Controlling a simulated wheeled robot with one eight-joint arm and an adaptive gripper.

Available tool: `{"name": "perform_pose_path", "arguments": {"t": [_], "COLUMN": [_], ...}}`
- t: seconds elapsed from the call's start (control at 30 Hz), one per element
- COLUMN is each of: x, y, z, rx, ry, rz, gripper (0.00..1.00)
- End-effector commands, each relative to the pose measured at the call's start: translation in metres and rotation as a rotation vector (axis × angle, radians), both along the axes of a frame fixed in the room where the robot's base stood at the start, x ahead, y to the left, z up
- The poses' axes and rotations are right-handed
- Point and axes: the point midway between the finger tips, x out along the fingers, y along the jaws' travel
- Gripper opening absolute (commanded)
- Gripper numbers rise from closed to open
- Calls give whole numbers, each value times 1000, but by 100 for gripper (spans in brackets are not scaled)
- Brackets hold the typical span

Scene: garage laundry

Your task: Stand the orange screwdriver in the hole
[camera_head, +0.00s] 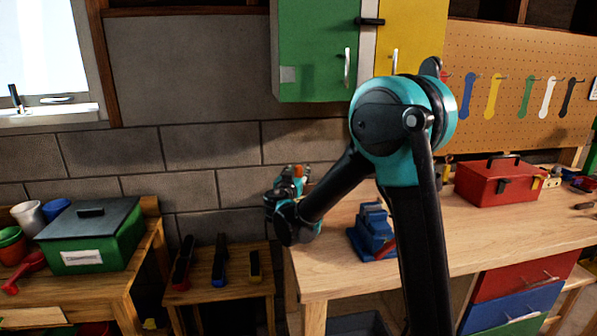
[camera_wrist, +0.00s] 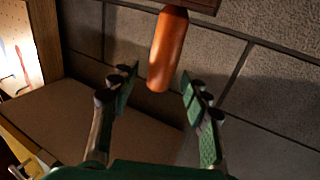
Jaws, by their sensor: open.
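The orange screwdriver's handle (camera_wrist: 168,50) shows in the wrist view, near the top middle. Its upper end meets a brown wooden piece (camera_wrist: 198,4) that is cut off by the frame edge; its shaft is hidden. My gripper (camera_wrist: 160,82) is open, with one green-padded finger on each side of the handle's free end. I see gaps on both sides, and nothing is gripped. In the head view a small orange patch (camera_head: 299,170) shows by my gripper (camera_head: 287,182), above the workbench's left end. I cannot make out the hole in either view.
The workbench (camera_head: 335,260) carries a blue vise (camera_head: 373,232) and a red toolbox (camera_head: 492,184). A block wall (camera_head: 215,150) stands close behind my gripper. A low stand (camera_head: 235,292) holds several tools. A green box (camera_head: 95,240) sits on the left table.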

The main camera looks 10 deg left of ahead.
Motion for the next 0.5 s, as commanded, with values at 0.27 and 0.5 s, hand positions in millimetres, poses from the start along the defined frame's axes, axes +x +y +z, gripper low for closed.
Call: {"name": "perform_pose_path", "arguments": {"t": [0.27,0.5], "x": [-57,-92], "y": [8,11], "z": [0,0], "rx": [0,0], "ry": [0,0], "rz": [4,3], "gripper": [47,47]}}
